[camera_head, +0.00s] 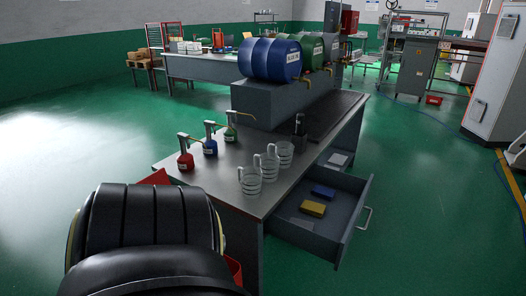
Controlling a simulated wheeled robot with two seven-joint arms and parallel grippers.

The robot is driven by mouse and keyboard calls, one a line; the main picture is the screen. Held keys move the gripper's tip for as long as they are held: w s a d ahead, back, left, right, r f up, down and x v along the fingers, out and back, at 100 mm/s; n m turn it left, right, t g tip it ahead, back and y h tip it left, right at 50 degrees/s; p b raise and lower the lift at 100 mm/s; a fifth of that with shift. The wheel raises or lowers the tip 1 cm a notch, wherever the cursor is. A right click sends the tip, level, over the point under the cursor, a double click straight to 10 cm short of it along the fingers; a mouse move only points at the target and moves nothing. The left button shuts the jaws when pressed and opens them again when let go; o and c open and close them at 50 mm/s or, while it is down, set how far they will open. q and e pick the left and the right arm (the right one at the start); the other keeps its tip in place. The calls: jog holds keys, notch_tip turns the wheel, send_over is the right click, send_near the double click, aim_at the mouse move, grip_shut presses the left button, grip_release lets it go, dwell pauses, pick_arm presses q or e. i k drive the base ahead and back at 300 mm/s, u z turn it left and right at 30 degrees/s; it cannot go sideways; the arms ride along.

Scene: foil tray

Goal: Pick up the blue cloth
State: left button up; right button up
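The blue cloth (323,191) looks like a small folded block. It lies in the open grey drawer (345,238) at the right side of the workbench, towards the drawer's back. A yellow folded piece (312,208) lies in front of it, with a small gap. Nothing covers the blue cloth. A black, ribbed part of my own arm fills the lower left of the head view. Neither of my grippers shows.
On the bench top (215,185) stand clear measuring jugs (250,181) and red, blue and green oil cans (185,156). Blue and green drums (270,60) lie on a grey stand behind. The drawer juts right, with its handle (367,217) outward. Green floor (430,220) right of it is clear.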

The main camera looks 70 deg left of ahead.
aim_at(327, 194)
jog(key=u, duration=0.3)
jog(key=i, duration=0.95)
